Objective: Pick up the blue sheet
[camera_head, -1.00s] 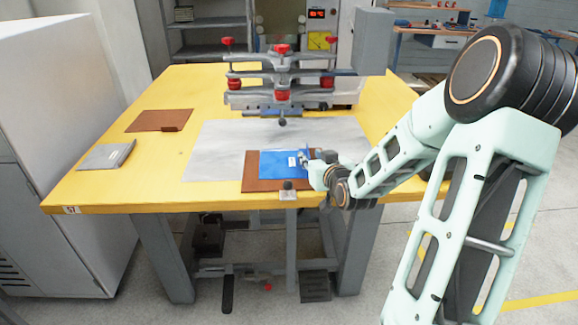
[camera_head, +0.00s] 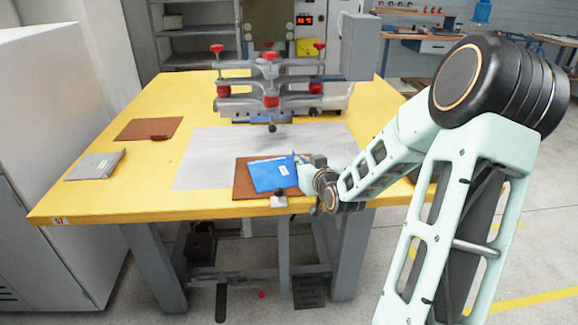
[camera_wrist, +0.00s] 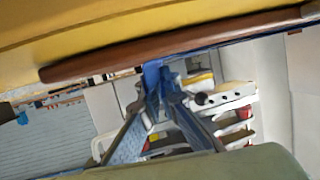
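The blue sheet (camera_head: 270,175) shows in the head view above the brown board (camera_head: 241,187) near the table's front edge. It is tilted against the board, and its left edge stands out at an angle. My gripper (camera_head: 298,168) is at the sheet's right edge. In the wrist view my gripper's fingers (camera_wrist: 158,78) come together on a narrow blue part of the sheet (camera_wrist: 151,72). The brown board's edge (camera_wrist: 170,42) runs across the wrist view close by. How far the sheet is off the board is hard to tell.
The yellow table (camera_head: 90,195) carries a grey mat (camera_head: 205,160), another brown board (camera_head: 148,129) and a grey block (camera_head: 95,165) at left. The welding press (camera_head: 270,95) with red knobs stands behind the sheet. A small dark knob (camera_head: 278,192) sits at the front edge.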

